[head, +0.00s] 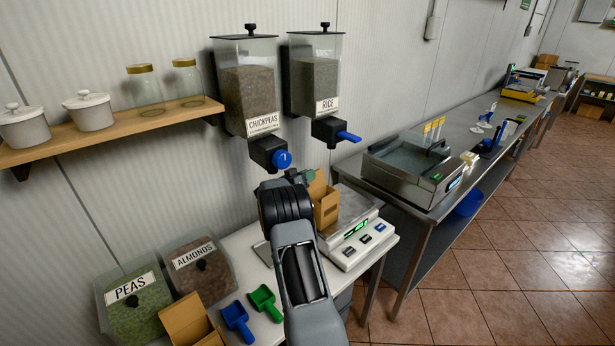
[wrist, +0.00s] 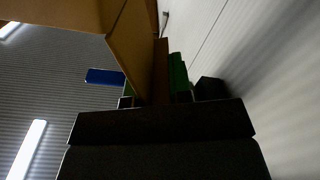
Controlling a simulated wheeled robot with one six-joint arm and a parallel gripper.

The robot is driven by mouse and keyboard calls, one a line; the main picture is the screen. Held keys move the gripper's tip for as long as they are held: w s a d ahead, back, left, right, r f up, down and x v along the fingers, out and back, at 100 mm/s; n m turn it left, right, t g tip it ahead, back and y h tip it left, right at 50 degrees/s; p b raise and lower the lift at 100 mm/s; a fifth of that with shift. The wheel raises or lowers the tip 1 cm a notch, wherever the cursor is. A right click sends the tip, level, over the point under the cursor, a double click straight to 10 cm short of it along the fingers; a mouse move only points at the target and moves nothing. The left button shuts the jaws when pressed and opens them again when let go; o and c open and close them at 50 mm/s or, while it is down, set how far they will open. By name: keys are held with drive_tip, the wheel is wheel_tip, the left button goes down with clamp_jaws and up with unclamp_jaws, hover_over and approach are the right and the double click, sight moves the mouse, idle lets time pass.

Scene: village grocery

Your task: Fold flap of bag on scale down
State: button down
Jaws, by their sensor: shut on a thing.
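The brown bag (head: 326,210) stands upright on the scale (head: 352,228), partly hidden behind my arm. Its flap (head: 317,184) stands up at the top, beside the end of my gripper. In the wrist view, the bag (wrist: 55,12) fills the upper left and its flap (wrist: 132,45) slants down to the jaws. My gripper (wrist: 158,82) is shut on the flap, with a strip of brown between its green-edged fingers. In the head view, my wrist mostly hides the fingers.
The chickpeas dispenser (head: 249,95) and rice dispenser (head: 316,80) hang on the wall above the scale, with blue handles. Peas (head: 134,305) and almonds (head: 201,268) bins, a blue scoop (head: 238,322), a green scoop (head: 264,301) and an open brown box (head: 190,322) are at lower left.

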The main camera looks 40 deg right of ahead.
sight(320, 182)
drive_tip(key=shift+s+m, duration=0.1)
drive_tip(key=shift+m, duration=0.2)
drive_tip(key=s+m+b, duration=0.1)
drive_tip(key=b, duration=0.1)
drive_tip(key=s+m+b, duration=0.1)
drive_tip(key=m+b, duration=0.1)
drive_tip(key=shift+r, duration=0.15)
drive_tip(key=s+f+m+b, duration=0.1)
drive_tip(key=s+m+b, duration=0.5)
drive_tip(key=m+b, duration=0.7)
drive_tip(key=shift+f+b, duration=0.35)
drive_tip(key=shift+b, duration=0.4)
drive_tip(key=shift+s+a, duration=0.1)
drive_tip(key=shift+s, duration=0.05)
drive_tip(key=c, duration=1.1)
unclamp_jaws()
drive_tip(key=shift+f, duration=0.1)
